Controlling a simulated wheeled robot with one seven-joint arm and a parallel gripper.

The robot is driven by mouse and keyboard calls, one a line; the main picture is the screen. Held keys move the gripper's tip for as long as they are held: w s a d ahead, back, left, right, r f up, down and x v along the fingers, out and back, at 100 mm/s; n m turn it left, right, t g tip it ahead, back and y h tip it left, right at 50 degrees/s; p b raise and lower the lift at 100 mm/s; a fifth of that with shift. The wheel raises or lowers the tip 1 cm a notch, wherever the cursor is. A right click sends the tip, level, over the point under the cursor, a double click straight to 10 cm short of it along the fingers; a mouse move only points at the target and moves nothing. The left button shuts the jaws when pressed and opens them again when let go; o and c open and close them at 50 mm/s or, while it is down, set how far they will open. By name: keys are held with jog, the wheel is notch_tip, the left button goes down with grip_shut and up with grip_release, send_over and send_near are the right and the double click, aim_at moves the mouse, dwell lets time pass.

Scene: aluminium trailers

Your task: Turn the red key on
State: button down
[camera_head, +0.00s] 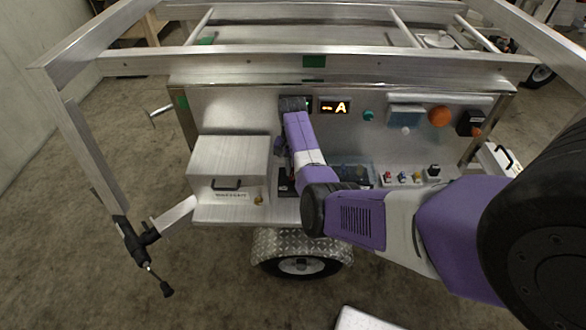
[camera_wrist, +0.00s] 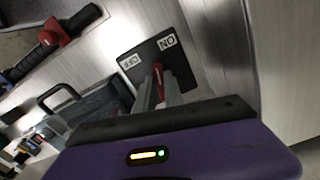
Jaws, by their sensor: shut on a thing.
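The red key (camera_wrist: 158,78) sits on a black plate (camera_wrist: 150,58) with white labels in the wrist view. One label reads "ON" (camera_wrist: 167,42) and the other reads "OFF" (camera_wrist: 131,62). My gripper (camera_wrist: 160,88) is at the plate, its two grey fingers shut on the red key, one on each side. The key's tip points up between the two labels in the picture.
The trailer panel (camera_head: 225,110) carries a lit display (camera_head: 334,107), an orange knob (camera_head: 439,117) and several small switches. A metal box (camera_head: 229,165) with a black handle stands left of my arm. Frame rails (camera_head: 300,65) run above the panel.

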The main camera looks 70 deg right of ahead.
aim_at(292, 172)
jog(key=m, duration=0.5)
jog(key=shift+w+m, duration=0.15)
jog(key=shift+m, duration=0.25)
jog(key=shift+d+r+m, duration=0.1)
jog(key=shift+m, duration=0.2)
jog(key=c, duration=1.4)
grip_release()
jog(key=shift+c, duration=0.2)
notch_tip(292, 172, up, 8)
jog(key=shift+f, duration=0.15)
